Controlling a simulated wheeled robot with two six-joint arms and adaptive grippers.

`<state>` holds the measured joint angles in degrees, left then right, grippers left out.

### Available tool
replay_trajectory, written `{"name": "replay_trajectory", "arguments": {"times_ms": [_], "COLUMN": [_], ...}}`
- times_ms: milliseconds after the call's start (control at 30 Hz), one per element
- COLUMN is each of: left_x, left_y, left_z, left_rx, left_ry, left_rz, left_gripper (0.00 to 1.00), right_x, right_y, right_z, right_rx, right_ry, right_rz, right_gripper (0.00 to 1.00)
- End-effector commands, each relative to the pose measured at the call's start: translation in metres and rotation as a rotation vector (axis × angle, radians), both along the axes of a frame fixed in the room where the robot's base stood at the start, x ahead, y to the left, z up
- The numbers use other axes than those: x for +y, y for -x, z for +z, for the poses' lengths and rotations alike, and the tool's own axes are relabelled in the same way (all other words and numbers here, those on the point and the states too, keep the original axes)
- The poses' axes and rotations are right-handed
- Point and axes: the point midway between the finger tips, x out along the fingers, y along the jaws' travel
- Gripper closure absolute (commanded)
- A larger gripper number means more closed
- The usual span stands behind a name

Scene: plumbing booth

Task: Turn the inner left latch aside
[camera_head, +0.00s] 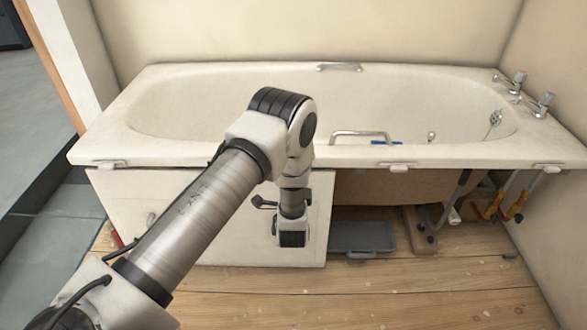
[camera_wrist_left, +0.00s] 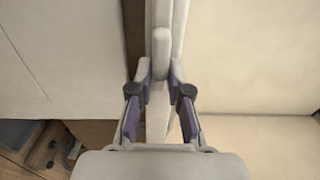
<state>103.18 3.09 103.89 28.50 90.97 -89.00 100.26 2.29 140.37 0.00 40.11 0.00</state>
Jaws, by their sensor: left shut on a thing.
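The inner left latch (camera_wrist_left: 160,48) is a small rounded off-white tab at the bath's rim in the left wrist view. My left gripper (camera_wrist_left: 161,82) is shut on it, with one purple-padded finger on each side of the tab. In the head view my left arm's wrist hangs in front of the bath and hides this latch and the fingertips. The white bath (camera_head: 130,150) has a white front panel (camera_head: 230,235) standing below its left half. Other latches show under the rim at the far left (camera_head: 108,163), right of the arm (camera_head: 398,167) and far right (camera_head: 548,168). My right gripper is out of view.
Below the right half the bath is open. A grey tray (camera_head: 362,238), a pipe and trap, and red-and-yellow-handled tools (camera_head: 512,207) are on the wooden floor (camera_head: 400,290) there.

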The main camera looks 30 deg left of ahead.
Motion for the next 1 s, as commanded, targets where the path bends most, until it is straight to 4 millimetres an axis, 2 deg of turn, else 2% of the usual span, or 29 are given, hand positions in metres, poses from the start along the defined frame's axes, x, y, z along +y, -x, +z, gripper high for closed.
{"name": "replay_trajectory", "arguments": {"times_ms": [367,400,467,833,1000], "left_x": [0.0,0.0,0.0,-0.003,-0.019], "left_y": [0.0,0.0,0.0,0.004,0.029], "left_z": [-0.001,-0.001,0.0,-0.001,-0.001], "left_rx": [0.004,0.004,0.003,0.005,0.007], "left_ry": [-0.005,-0.005,-0.004,-0.004,-0.006], "left_rz": [0.0,0.0,0.0,-0.001,-0.004], "left_gripper": [1.0,0.79,0.58,0.58,0.58], "right_x": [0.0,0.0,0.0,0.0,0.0], "right_y": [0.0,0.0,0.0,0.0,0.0], "right_z": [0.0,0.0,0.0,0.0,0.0], "right_rx": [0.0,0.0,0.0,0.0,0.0], "right_ry": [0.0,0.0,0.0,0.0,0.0], "right_rz": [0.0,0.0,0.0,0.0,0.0], "right_gripper": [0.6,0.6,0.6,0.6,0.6]}}
